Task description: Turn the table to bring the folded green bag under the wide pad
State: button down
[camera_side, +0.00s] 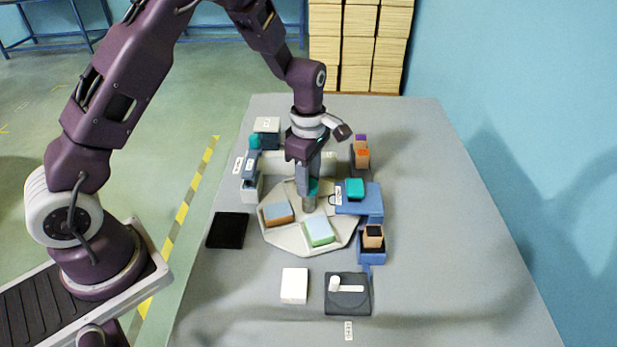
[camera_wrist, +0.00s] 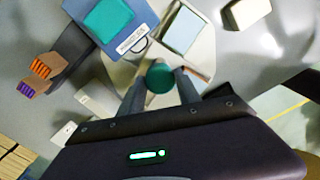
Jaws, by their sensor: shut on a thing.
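The turntable (camera_side: 290,238) is a pale many-sided plate on the grey table. A green bag with a light blue top (camera_side: 319,231) lies flat on its front part; its light top also shows in the wrist view (camera_wrist: 184,31). A brown-orange bag with a blue-grey top (camera_side: 277,213) lies to its left. My gripper (camera_side: 311,190) points down over the turntable's middle, shut on a round teal knob (camera_wrist: 158,78). A blue station with a teal block (camera_side: 355,188) overhangs the turntable's right edge. A blue-grey station (camera_side: 251,165) stands at its left. I cannot tell which has the wide pad.
A black mat (camera_side: 228,230) lies left of the turntable. A white block (camera_side: 294,286) and a dark box with a white lever (camera_side: 348,293) lie in front. A blue holder with a tan block (camera_side: 372,238) stands right. The table's far right is clear.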

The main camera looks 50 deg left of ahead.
jog(key=shift+n, duration=6.7)
jog(key=shift+w+n, duration=0.1)
jog(key=shift+n, duration=0.3)
jog(key=c, duration=0.9)
grip_release()
jog(key=shift+o, duration=0.2)
notch_tip(320, 180, up, 7)
jog(key=shift+r, duration=0.1)
